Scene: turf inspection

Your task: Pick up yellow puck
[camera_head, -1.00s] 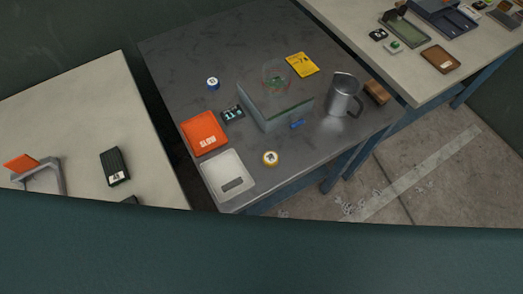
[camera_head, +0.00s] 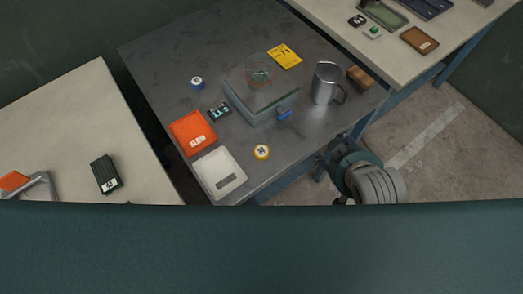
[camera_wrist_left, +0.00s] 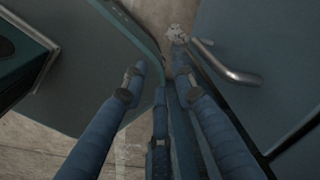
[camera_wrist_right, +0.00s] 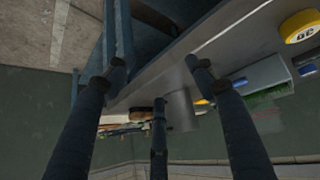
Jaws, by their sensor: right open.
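The yellow puck (camera_head: 261,152) lies flat on the dark grey table (camera_head: 180,50) near its front edge, right of a white scale-like tray. In the right wrist view the puck (camera_wrist_right: 300,26) shows large at the upper right, with a dark mark on a white label. My right gripper (camera_head: 335,160) is beyond the table's front right edge, right of the puck and apart from it. Its fingers (camera_wrist_right: 156,75) are spread and empty. My left gripper (camera_wrist_left: 159,78) shows only in its own wrist view, fingers apart and empty, over the floor beside dark panels.
Near the puck are the white tray (camera_head: 232,188), an orange case (camera_head: 186,127) and a grey box (camera_head: 247,113) with a clear lid. A metal mug (camera_head: 325,84), wooden block (camera_head: 359,76) and yellow card (camera_head: 289,60) stand farther back. Pale tables flank this one.

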